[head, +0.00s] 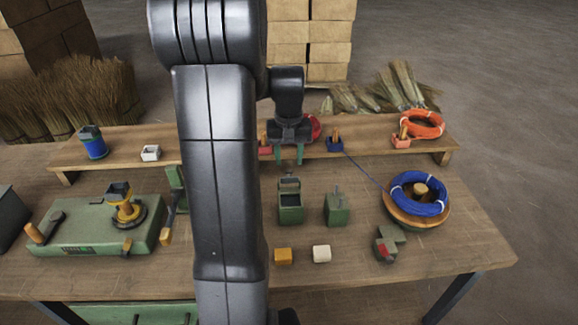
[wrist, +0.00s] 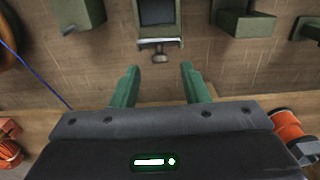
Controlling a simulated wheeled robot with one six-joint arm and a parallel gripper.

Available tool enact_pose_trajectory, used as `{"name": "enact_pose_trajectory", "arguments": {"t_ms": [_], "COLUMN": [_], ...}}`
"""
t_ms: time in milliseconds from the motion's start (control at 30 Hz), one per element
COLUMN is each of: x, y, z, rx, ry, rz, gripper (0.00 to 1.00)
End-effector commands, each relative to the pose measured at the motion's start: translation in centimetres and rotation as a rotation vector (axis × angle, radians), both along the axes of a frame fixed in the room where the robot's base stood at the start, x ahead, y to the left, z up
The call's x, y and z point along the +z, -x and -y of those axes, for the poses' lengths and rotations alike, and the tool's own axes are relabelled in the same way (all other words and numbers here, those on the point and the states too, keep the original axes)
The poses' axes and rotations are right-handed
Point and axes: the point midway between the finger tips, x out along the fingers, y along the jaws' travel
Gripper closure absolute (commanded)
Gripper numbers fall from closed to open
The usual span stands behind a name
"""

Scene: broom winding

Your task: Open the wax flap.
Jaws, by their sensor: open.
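A green box (head: 290,208) with a dark recessed face stands on the bench near the middle. It shows upside down at the top of the wrist view (wrist: 157,15). A pale flap-like strip (wrist: 158,43) with a small grey knob (wrist: 160,57) sits at its far edge; I cannot tell how far it is open. My gripper (head: 289,158) is behind the box, over the shelf's front edge. In the wrist view its green fingers (wrist: 159,72) are apart and empty, with the knob between and just beyond the tips, not gripped.
A second green box (head: 337,209) stands to the right. Orange (head: 283,256) and white (head: 321,254) blocks lie in front. A blue cord coil (head: 419,193) sits on a round wooden stand, its cord running to a blue holder (head: 335,143) on the raised shelf (head: 375,143).

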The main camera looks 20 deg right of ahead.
Motion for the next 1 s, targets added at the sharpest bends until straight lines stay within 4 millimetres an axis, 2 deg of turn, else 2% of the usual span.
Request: {"name": "enact_pose_trajectory", "arguments": {"t_ms": [100,233,600,667,800,833,1000], "x": [-1.9,-3.2,-3.7,-3.7,-3.7,-3.7,-3.7], "y": [0.0,0.1,0.0,0.0,0.0,0.0,0.0], "z": [0.0,0.0,0.0,0.0,0.0,0.0,0.0], "rx": [0.0,0.0,0.0,0.0,0.0,0.0,0.0], "ry": [-0.001,-0.001,0.0,0.0,0.0,0.0,-0.001], "rz": [-0.003,-0.003,0.0,0.0,0.0,0.0,-0.005], "gripper": [0.59,0.59,0.59,0.69,0.96,1.0,1.0]}}
